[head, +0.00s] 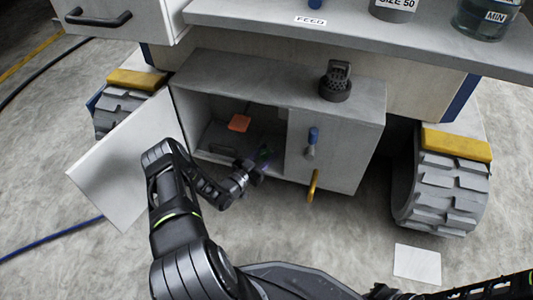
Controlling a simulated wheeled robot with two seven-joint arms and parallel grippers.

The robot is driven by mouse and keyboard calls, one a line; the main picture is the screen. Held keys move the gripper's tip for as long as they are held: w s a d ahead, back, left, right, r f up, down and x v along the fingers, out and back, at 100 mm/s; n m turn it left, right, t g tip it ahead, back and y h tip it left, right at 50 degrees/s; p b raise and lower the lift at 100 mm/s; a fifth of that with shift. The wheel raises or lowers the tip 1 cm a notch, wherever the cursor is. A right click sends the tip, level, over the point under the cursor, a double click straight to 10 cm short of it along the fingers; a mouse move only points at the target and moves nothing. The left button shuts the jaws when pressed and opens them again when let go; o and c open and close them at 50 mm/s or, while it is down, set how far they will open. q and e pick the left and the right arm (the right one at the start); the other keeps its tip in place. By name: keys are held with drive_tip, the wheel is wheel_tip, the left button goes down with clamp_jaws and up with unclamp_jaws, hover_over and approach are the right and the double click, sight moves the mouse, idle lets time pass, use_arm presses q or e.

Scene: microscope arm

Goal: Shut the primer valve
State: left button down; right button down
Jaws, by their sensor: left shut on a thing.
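My left gripper (258,168) reaches into the open grey cabinet (280,85) under the bench. It is shut on a small, dark part with a green patch (264,154), mostly hidden by the fingers. I cannot tell for sure that this part is the primer valve. On the cabinet's closed front panel, to the right of the gripper, is a blue-topped fitting with a pale lower end (313,136). My right gripper is out of the picture; only part of that arm shows at the bottom right.
The white cabinet door (125,170) stands open at the left of my left arm. An orange block (239,123) is inside the cabinet. A black fitting (336,84) stands on top. Tracked wheels (448,188) flank the cabinet. A white sheet (417,263) lies on the floor.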

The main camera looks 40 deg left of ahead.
sight(262, 158)
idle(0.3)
use_arm(q)
drive_tip(key=c, duration=0.9)
unclamp_jaws()
drive_tip(key=shift+o, duration=0.2)
drive_tip(key=shift+s, duration=0.1)
drive_tip(key=s+p, duration=0.1)
drive_tip(key=s, duration=0.3)
drive_tip(key=s+p, duration=0.1)
drive_tip(key=s, duration=0.1)
drive_tip(key=shift+s+a+r+p, duration=0.1)
drive_tip(key=shift+s+a+p, duration=0.15)
drive_tip(key=shift+s+p, duration=0.1)
drive_tip(key=shift+s, duration=0.5)
